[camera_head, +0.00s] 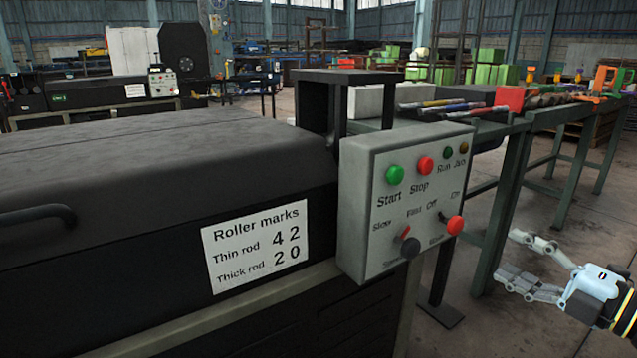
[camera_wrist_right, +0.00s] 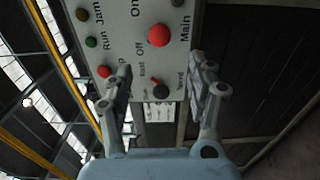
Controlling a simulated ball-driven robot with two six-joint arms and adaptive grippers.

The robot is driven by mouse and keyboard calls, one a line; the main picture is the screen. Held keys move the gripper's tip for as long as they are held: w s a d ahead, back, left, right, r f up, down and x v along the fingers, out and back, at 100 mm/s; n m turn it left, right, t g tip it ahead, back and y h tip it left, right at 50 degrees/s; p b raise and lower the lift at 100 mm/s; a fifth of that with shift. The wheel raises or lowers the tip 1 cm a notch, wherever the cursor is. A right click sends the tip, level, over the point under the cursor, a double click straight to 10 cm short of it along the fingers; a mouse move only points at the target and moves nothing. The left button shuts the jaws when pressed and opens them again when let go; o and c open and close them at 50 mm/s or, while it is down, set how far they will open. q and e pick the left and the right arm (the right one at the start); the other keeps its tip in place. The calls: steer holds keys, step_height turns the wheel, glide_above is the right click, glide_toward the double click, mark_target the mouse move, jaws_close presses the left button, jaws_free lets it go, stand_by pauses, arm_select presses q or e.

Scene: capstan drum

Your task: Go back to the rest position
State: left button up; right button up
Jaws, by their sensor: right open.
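My right gripper (camera_head: 520,265) is at the lower right of the head view, open and empty, to the right of the control box and apart from it. Its two fingers also show in the right wrist view (camera_wrist_right: 165,90), spread with nothing between them. The grey control box (camera_head: 400,250) carries a green Start button (camera_head: 394,175), a red Stop button (camera_head: 425,166), a red knob (camera_head: 455,225) and a dark knob with a red mark (camera_head: 410,247). The red knob labelled Main also shows in the wrist view (camera_wrist_right: 159,35), beyond the fingertips. My left gripper is not in view.
The dark machine housing (camera_head: 150,190) with a handle and a "Roller marks" label (camera_head: 256,246) fills the left. A green-legged table (camera_head: 510,200) with rods and a red block (camera_head: 509,97) stands behind the box.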

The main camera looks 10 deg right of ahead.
steer(key=s+f+m+g+h+p, duration=0.4)
steer(key=s+f+m, duration=0.4)
steer(key=f, duration=0.4)
steer(key=s+f+m+g+h+p, duration=0.35)
steer(key=s+f+m+p, duration=0.2)
steer(key=s+f, duration=0.6)
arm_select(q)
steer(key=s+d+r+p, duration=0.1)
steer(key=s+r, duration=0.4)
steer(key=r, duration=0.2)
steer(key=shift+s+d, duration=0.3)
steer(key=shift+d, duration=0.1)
arm_select(e)
steer(key=s+a+f+m+g, duration=0.3)
steer(key=s+f, duration=0.1)
steer(key=s, duration=0.5)
steer(key=s+a+f+m+g, duration=0.2)
steer(key=s+a+f+m, duration=0.1)
steer(key=s, duration=0.6)
steer(key=s+a+f+m+g, duration=0.3)
steer(key=s+f, duration=0.2)
steer(key=s, duration=0.5)
steer(key=shift+a+f+g, duration=0.15)
steer(key=shift+f+g, duration=0.15)
steer(key=shift+g, duration=0.05)
